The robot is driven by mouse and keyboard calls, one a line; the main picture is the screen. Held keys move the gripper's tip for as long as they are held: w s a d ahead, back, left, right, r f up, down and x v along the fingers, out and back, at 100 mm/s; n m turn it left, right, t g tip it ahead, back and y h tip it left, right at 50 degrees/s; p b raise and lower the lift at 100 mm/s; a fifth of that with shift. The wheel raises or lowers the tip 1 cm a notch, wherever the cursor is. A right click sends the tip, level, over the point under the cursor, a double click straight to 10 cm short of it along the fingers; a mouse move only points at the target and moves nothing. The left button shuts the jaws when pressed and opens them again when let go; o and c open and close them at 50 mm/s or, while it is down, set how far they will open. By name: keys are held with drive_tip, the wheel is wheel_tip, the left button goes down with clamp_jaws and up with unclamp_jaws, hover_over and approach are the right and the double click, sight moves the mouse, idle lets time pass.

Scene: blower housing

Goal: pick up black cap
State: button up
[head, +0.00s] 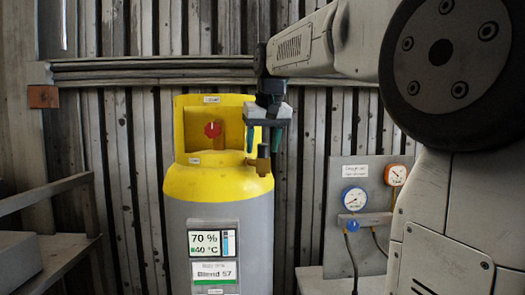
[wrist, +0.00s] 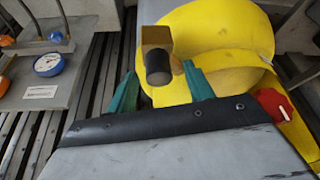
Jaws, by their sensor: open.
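The black cap (wrist: 158,68) is a short dark cylinder on a brass fitting (wrist: 155,37) at the side of the yellow-topped tank. In the head view the cap (head: 263,151) sits small and dark above the brass block (head: 263,166). My gripper (head: 263,147) is open above the fitting, its green fingertips pointing down at about the height of the cap. In the wrist view my gripper (wrist: 159,76) has one finger on each side of the cap, with gaps showing. Whether the tips reach down past the cap's top is hard to tell.
The grey tank (head: 222,225) has a yellow collar (head: 195,103) with a red knob (head: 212,129), which is near the right finger in the wrist view (wrist: 272,103). A gauge panel (head: 362,180) stands to the right.

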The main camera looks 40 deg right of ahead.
drive_tip(key=shift+w+f, duration=0.1)
drive_tip(key=shift+f, duration=0.1)
drive_tip(key=c, duration=1)
drive_tip(key=shift+r, duration=0.15)
drive_tip(key=shift+c, duration=0.3)
drive_tip(key=shift+r, duration=0.2)
wheel_tip(320, 180, up, 3)
drive_tip(key=shift+f, duration=0.15)
drive_tip(key=s+a, duration=0.3)
drive_tip(key=s, duration=0.4)
drive_tip(key=s+a+r, duration=0.1)
drive_tip(key=s+a, duration=0.1)
drive_tip(key=s, duration=0.6)
drive_tip(key=shift+a+r, duration=0.3)
drive_tip(key=shift+a, duration=0.1)
